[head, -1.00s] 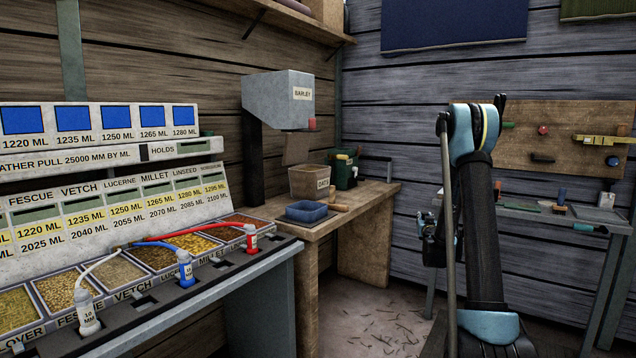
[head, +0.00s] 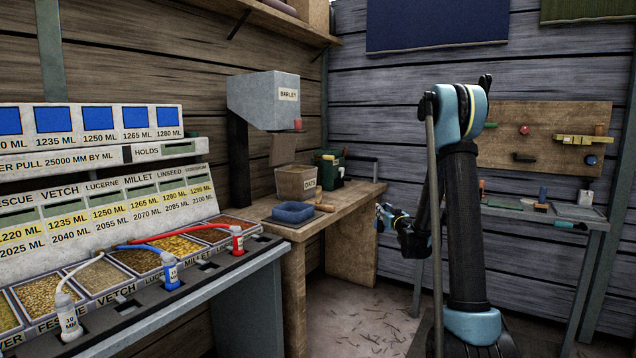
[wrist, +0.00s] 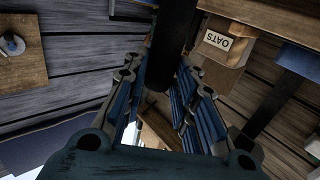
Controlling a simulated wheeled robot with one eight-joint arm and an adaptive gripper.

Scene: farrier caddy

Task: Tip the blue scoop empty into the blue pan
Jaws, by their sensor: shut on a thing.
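The blue pan (head: 293,212) sits on the wooden bench at the middle of the head view. My gripper (head: 382,214) is in the air to the right of the pan, apart from it, near the bench's right end. In the wrist view my gripper (wrist: 157,100) is shut on a dark rounded handle (wrist: 176,40), which looks to be that of the blue scoop. The scoop's bowl does not show clearly, so its tilt and contents cannot be told.
An OATS box (head: 296,183) stands behind the pan, with a grey BARLEY dispenser (head: 266,100) above. A wooden-handled thing (head: 324,207) lies beside the pan. The seed counter (head: 215,290) with hoses is at left. The floor (head: 350,310) between is open.

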